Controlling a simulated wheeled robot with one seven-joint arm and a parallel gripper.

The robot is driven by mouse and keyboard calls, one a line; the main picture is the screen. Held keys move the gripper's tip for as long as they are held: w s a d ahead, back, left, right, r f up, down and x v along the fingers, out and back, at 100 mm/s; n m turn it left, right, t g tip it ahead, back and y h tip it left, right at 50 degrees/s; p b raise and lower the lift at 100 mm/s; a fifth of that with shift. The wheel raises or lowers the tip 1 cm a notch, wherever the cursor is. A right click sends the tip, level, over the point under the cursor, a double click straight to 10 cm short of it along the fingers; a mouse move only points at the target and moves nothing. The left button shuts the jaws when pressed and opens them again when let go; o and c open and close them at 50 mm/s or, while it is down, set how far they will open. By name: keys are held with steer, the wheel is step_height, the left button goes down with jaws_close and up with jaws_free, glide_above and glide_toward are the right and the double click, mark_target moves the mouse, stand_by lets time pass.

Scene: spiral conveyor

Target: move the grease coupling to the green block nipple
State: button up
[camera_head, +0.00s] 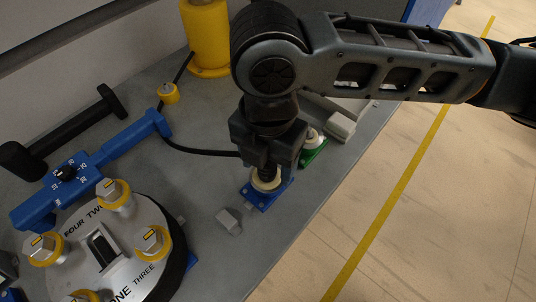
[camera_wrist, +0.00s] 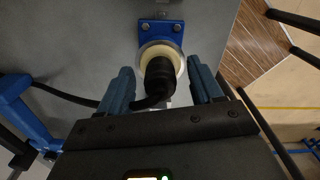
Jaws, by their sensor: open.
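The black grease coupling (camera_wrist: 160,77) stands on the blue block (camera_wrist: 150,30), over a pale round seat on it. The blue block also shows in the head view (camera_head: 258,200). My gripper (camera_head: 266,168) is over this block, pointing down. In the wrist view its two blue-grey fingers (camera_wrist: 163,85) are apart on either side of the coupling, with gaps visible. The coupling's hose (camera_head: 200,152) leaves to the left. The green block (camera_head: 314,153) with its pale nipple (camera_head: 312,138) is just right of my gripper, partly hidden behind it.
A yellow cylinder (camera_head: 206,40) stands at the back. A blue torque wrench (camera_head: 95,165) and a round numbered plate with yellow-ringed bolts (camera_head: 105,250) are at the left. A small grey block (camera_head: 229,221) lies near the blue block. The bench edge is close on the right.

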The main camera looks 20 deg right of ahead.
steer(key=shift+c, duration=0.3)
steer(key=shift+r, duration=0.1)
jaws_close()
stand_by(0.4)
